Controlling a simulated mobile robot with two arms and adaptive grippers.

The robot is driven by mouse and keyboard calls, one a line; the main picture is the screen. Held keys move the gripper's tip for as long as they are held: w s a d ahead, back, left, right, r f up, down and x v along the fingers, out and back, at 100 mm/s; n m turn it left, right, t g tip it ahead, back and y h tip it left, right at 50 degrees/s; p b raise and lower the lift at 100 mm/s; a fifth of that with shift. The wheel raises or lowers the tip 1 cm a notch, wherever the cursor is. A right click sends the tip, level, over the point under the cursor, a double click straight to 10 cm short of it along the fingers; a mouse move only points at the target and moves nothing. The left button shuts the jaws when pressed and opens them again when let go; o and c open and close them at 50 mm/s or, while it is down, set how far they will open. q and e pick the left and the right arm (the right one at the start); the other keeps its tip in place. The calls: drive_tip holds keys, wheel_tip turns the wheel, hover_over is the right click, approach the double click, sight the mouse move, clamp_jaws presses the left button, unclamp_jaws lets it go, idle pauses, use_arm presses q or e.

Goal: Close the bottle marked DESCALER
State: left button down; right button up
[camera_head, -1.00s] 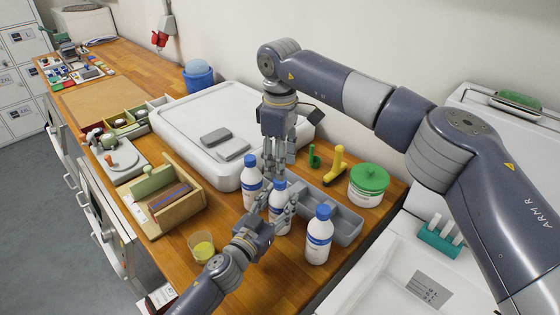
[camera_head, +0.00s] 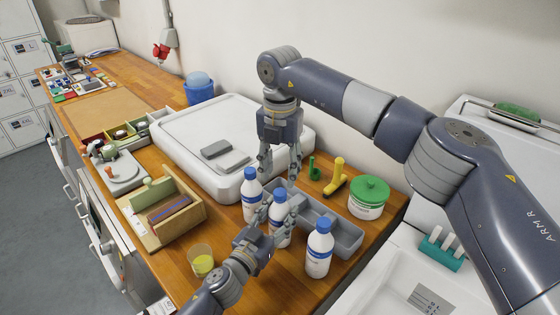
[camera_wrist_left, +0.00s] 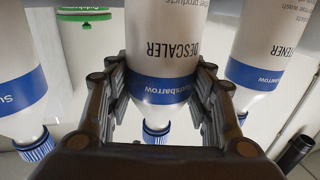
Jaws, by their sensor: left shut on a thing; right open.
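The DESCALER bottle (camera_wrist_left: 165,65) stands between my left gripper's fingers, its label readable upside down in the left wrist view. In the head view it is the middle white bottle (camera_head: 281,237) of three, upright. A blue cap (camera_head: 279,196) sits on its neck; the cap also shows in the left wrist view (camera_wrist_left: 156,134). I cannot tell how tight it is. My left gripper (camera_head: 272,216) is shut on the bottle's upper body. My right gripper (camera_head: 279,174) is open and empty just above the cap, fingers pointing down.
Blue-capped white bottles stand close on either side, one at left (camera_head: 250,205) and one at right (camera_head: 319,252). A grey tray (camera_head: 345,240) lies behind them. A green-lidded tub (camera_head: 369,198) and a beaker with yellow contents (camera_head: 202,262) stand nearby.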

sight(280, 192)
drive_tip(key=n, duration=0.7)
drive_tip(key=shift+r+n, duration=0.25)
drive_tip(key=shift+n, duration=0.05)
drive_tip(key=n, duration=0.7)
drive_tip(key=shift+r, duration=0.25)
drive_tip(key=n, duration=0.4)
drive_tip(key=shift+r, duration=0.15)
drive_tip(key=n, duration=0.3)
drive_tip(key=shift+r+n, duration=0.1)
drive_tip(key=shift+n, duration=0.3)
drive_tip(key=n, duration=0.5)
drive_tip(key=shift+r, duration=0.15)
drive_tip(key=n, duration=0.3)
drive_tip(key=shift+r+n, duration=0.15)
drive_tip(key=shift+n, duration=0.25)
drive_tip(key=shift+f, duration=4.05)
